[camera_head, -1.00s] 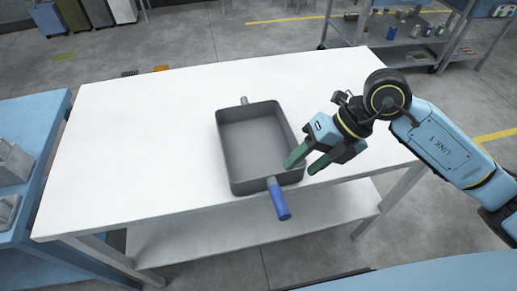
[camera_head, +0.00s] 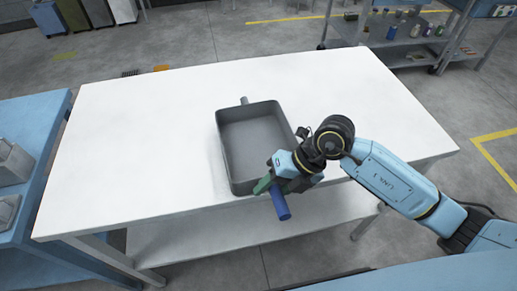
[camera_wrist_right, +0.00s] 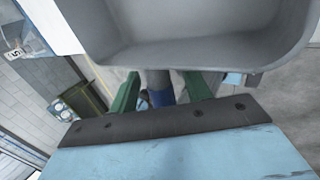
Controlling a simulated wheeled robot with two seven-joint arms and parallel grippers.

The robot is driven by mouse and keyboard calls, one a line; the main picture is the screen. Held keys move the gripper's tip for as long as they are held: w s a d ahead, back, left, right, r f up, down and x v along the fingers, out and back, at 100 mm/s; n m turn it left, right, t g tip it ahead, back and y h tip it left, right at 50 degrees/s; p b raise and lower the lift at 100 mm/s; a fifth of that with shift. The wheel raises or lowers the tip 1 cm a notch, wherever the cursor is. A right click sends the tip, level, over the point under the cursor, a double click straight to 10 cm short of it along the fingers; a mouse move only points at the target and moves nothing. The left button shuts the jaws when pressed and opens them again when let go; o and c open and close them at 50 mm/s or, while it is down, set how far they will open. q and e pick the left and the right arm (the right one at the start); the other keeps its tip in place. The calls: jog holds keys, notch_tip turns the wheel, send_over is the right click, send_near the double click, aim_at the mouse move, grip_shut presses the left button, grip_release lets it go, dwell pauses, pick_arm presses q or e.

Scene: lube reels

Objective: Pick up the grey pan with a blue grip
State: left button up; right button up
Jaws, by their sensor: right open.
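The grey pan (camera_head: 250,140) is a deep rectangular pan on the white table (camera_head: 130,140). My right gripper (camera_head: 268,187) is at the near handle, just by the pan's front wall. In the right wrist view its two green fingers (camera_wrist_right: 162,92) stand open on either side of the handle's grey neck, with gaps. The blue part of the grip (camera_wrist_right: 161,97) shows between them; the pan (camera_wrist_right: 185,45) fills the top. My left gripper is out of view.
The white tabletop is clear around the pan. A lower shelf (camera_head: 190,243) is under it. A blue bench (camera_head: 35,130) with grey metal containers (camera_head: 10,165) stands at the left. A grey cart (camera_head: 405,45) with small cans stands at the back right.

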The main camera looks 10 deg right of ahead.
grip_shut()
jog(key=shift+r, duration=0.1)
